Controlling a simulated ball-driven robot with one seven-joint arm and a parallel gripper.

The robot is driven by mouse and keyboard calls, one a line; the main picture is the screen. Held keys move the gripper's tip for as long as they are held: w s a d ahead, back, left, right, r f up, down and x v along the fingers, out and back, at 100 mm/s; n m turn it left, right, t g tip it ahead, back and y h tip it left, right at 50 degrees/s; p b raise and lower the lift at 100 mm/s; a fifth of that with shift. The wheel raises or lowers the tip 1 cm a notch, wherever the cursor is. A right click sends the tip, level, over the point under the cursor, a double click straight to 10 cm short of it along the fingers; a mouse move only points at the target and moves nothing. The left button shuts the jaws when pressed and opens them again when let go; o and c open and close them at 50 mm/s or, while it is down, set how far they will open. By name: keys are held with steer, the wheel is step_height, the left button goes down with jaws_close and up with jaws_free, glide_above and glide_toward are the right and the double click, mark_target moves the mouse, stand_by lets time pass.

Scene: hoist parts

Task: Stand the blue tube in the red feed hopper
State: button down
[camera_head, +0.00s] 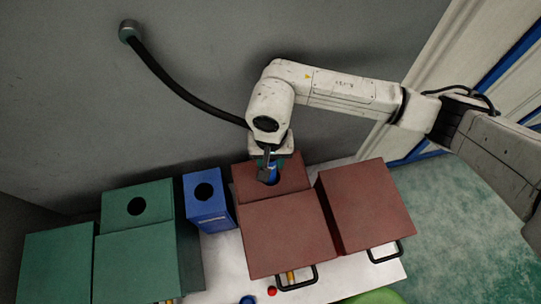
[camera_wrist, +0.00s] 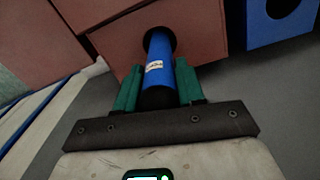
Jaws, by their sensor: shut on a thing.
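The blue tube (camera_wrist: 158,68) has a white label and a dark near end. My gripper (camera_wrist: 160,74) is shut on it, with one green finger on each side; it also shows in the head view (camera_head: 267,168), above the red feed hopper. The red feed hopper (camera_head: 243,180) has a round dark hole in its raised back part; in the wrist view the hopper (camera_wrist: 115,45) lies beyond the tube. The tube's far end lines up with the hole and seems to enter it. How deep it sits is hidden. In the head view, only a little blue (camera_head: 273,169) shows beside the fingers.
A blue box (camera_head: 207,212) with a round hole stands left of the red hopper. A green hopper (camera_head: 160,195) with a hole is farther left. Another red box (camera_head: 365,205) stands at right. A black hose (camera_head: 175,85) hangs along the grey wall (camera_head: 230,60) behind.

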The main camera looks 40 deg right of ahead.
steer(key=shift+f+b, duration=0.65)
steer(key=shift+f, duration=0.6)
steer(key=shift+f+b, duration=1.55)
steer(key=shift+b, duration=0.2)
steer(key=shift+f+b, duration=0.65)
steer(key=shift+b, duration=0.5)
steer(key=c, duration=0.6)
jaws_free()
step_height(320, 180, up, 11)
steer(key=shift+f+b, duration=0.1)
steer(key=shift+b, duration=0.6)
